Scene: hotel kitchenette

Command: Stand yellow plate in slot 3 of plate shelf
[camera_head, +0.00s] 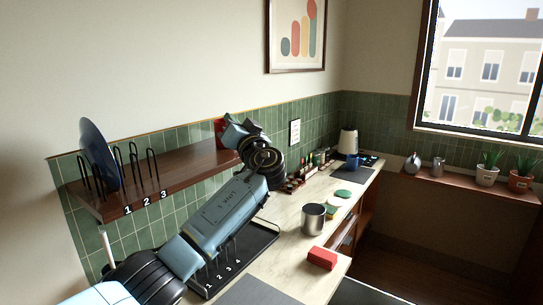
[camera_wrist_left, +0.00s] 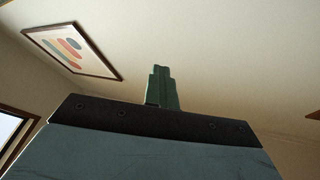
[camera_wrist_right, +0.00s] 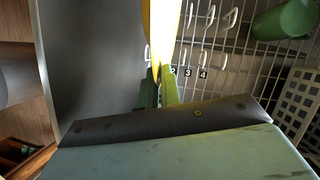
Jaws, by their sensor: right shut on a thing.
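The plate shelf (camera_head: 185,170) is a dark wooden wall shelf with wire dividers, labelled 1, 2, 3 at its left end. A dark blue plate stands upright at slot 1 (camera_head: 98,152); no plate shows at slot 3. The yellow plate (camera_wrist_right: 161,30) is seen edge-on in the right wrist view, held between the fingertips of my right gripper (camera_wrist_right: 159,88), beside the rack wires. My left gripper (camera_head: 235,130) is empty by the shelf's right end; its fingers (camera_wrist_left: 161,88) look together.
A black dish rack (camera_head: 262,240) numbered 1 to 4 stands on the counter under my left arm. A metal pot (camera_head: 313,218), a red block (camera_head: 322,258) and a green cup (camera_wrist_right: 285,20) are nearby. A red object (camera_head: 219,127) sits near the left gripper.

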